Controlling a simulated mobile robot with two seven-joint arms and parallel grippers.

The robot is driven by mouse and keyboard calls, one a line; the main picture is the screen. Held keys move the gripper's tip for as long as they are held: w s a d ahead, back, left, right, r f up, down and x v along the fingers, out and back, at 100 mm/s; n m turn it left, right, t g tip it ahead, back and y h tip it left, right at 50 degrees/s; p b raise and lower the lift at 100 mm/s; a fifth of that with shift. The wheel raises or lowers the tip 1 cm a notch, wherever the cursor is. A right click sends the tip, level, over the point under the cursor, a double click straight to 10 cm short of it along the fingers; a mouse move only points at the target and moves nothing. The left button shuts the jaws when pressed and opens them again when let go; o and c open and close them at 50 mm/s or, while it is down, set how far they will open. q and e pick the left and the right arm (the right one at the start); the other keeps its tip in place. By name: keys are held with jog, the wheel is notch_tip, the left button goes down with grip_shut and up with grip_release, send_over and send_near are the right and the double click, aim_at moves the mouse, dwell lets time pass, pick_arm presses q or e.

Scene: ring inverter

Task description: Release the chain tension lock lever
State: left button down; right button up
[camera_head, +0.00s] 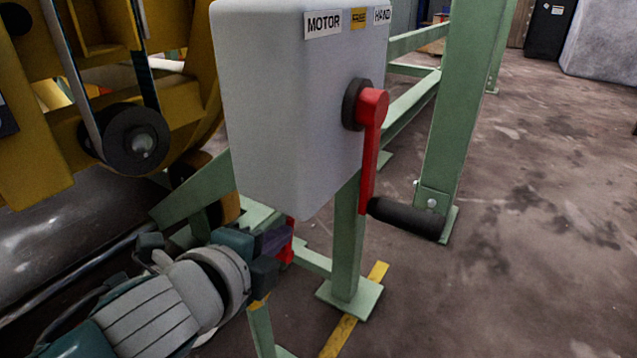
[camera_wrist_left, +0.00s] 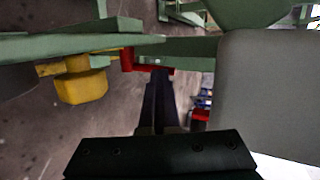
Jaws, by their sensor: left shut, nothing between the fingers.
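My left gripper (camera_head: 274,243) is low in the head view, below the grey box. Its fingers are shut and empty. A small red part (camera_head: 287,252), perhaps the lock lever, shows right beside the fingertips, mostly hidden behind them. In the left wrist view a red angled piece (camera_wrist_left: 128,61) lies at the tips of the shut dark fingers (camera_wrist_left: 160,95); I cannot tell whether they touch. Another red bit (camera_wrist_left: 201,116) shows to the right of the fingers. My right gripper is in neither view.
The grey box (camera_head: 270,110), labelled MOTOR and HAND, hangs above the gripper. A red crank (camera_head: 369,150) with a black handle (camera_head: 407,218) is on its side. Green frame posts (camera_head: 445,110) and yellow machinery (camera_head: 190,60) surround it. Floor at right is clear.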

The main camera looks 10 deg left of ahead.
pick_arm(q)
jog(key=shift+w+d+r, duration=0.2)
jog(key=shift+w+d, duration=0.05)
jog(key=shift+w, duration=0.35)
jog(key=shift+w+d+r, duration=0.15)
jog(key=shift+w+d, duration=0.05)
jog(key=shift+w, duration=0.4)
jog(key=shift+s+r+p, duration=0.2)
jog(key=shift+r+p, duration=0.05)
jog(key=shift+p, duration=0.25)
jog(key=p+v, duration=0.5)
jog(key=v, duration=0.4)
jog(key=shift+s+f, duration=0.2)
jog(key=shift+s, duration=0.05)
jog(key=shift+a, duration=0.15)
